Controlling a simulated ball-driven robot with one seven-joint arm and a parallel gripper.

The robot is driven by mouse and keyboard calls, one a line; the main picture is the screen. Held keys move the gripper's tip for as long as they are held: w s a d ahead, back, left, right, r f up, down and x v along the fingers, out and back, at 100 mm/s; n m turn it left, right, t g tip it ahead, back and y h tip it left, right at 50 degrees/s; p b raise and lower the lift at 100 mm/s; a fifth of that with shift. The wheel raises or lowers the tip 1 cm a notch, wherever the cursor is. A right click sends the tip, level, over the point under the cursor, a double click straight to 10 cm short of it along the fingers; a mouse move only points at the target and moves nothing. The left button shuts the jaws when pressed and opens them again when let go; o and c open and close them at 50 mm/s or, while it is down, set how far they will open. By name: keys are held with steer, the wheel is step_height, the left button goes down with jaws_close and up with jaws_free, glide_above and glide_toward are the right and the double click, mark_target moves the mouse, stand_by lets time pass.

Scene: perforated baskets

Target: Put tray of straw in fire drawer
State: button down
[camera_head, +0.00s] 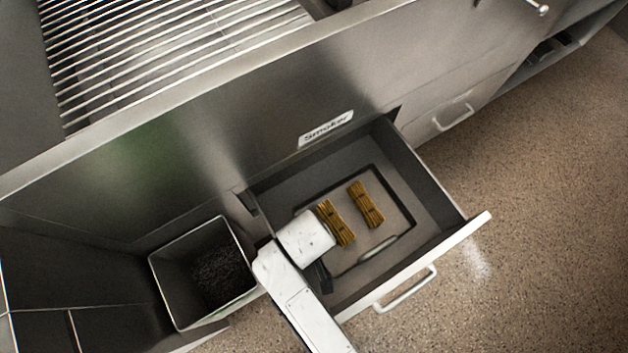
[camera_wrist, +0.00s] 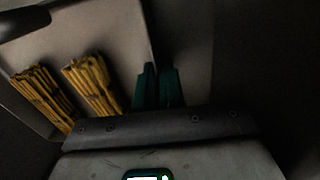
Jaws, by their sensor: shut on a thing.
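The tray (camera_head: 397,213) is a flat grey tray with a dark rim, lying inside the open drawer labelled "Smoker" (camera_head: 440,205). Two bundles of yellow-brown straw, one left (camera_head: 336,223) and one right (camera_head: 366,205), lie side by side on it. In the wrist view the tray (camera_wrist: 110,30) and both bundles (camera_wrist: 92,82) show at the left. My gripper (camera_wrist: 158,88) is down inside the drawer, its green fingers close together at the tray's edge, shut on it. In the head view my arm hides the fingers and the tray's lower left corner.
The drawer's white front with its handle (camera_head: 405,290) stands out over the speckled floor (camera_head: 530,200). An open bin with dark contents (camera_head: 218,275) stands left of the drawer. A grill with metal bars (camera_head: 170,50) is above. Another closed drawer handle (camera_head: 453,117) is at the right.

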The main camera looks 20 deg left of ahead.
steer(key=c, duration=1.7)
jaws_free()
steer(key=shift+f, duration=0.1)
steer(key=o, duration=0.5)
steer(key=shift+c, duration=0.2)
step_height(320, 180, up, 12)
steer(key=p, duration=0.4)
steer(key=shift+s+a, duration=0.3)
steer(key=shift+s, duration=0.05)
